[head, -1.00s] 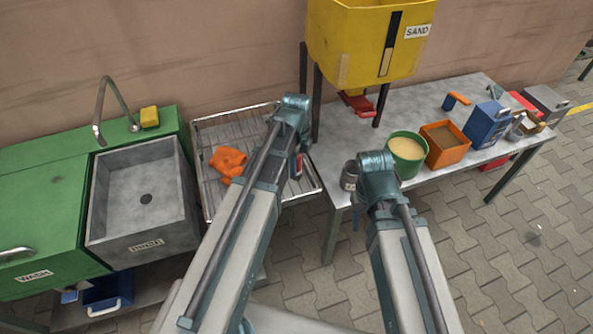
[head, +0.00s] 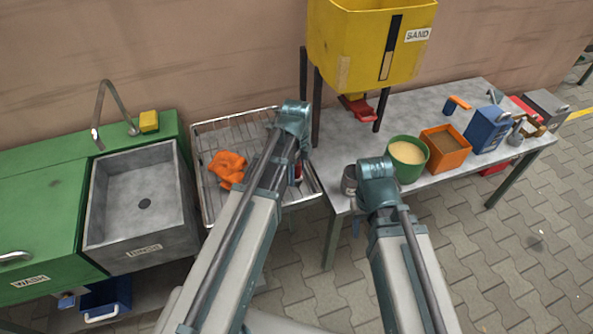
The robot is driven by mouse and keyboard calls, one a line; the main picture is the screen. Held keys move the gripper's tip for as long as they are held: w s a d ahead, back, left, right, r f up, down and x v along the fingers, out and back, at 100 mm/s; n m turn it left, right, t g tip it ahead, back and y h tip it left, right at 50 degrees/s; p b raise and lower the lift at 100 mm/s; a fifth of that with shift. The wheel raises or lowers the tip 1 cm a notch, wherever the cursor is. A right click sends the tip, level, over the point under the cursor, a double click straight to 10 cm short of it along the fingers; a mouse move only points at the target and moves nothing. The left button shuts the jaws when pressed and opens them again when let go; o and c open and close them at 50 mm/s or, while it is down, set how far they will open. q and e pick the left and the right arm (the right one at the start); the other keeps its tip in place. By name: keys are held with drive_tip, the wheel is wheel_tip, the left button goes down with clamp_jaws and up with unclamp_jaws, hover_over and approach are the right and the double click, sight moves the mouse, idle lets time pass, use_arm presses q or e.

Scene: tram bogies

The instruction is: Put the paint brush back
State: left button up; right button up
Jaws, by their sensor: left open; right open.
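Both my arms rise from the bottom of the head view and hide most of my grippers. A small part of my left gripper (head: 304,160) shows beside its arm, over the right side of the wire rack (head: 235,128). A small part of my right gripper (head: 356,226) shows by the front left corner of the grey table (head: 372,132). Both are open. I cannot make out the paint brush for certain. A small orange-handled tool (head: 458,103) lies at the back of the table; its kind is unclear.
An orange cloth (head: 228,168) lies on the rack. A grey rinse sink (head: 140,190) stands left of it. The table carries a green tub (head: 407,162), an orange box (head: 446,147), a blue container (head: 488,130) and a grey cup (head: 349,181). A yellow sand hopper (head: 360,45) stands behind.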

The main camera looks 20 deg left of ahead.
use_arm(q)
wheel_tip(320, 180, up, 12)
drive_tip(key=p, duration=1.2)
drive_tip(key=shift+r, duration=0.2)
drive_tip(key=shift+s+d+n, duration=0.25)
drive_tip(key=shift+s+n, duration=0.05)
drive_tip(key=s+d+n+y, duration=0.1)
drive_tip(key=s+d+n, duration=0.9)
drive_tip(key=s+n, duration=0.3)
drive_tip(key=n, duration=0.2)
drive_tip(key=shift+s+n, duration=0.35)
drive_tip(key=shift+n, duration=0.05)
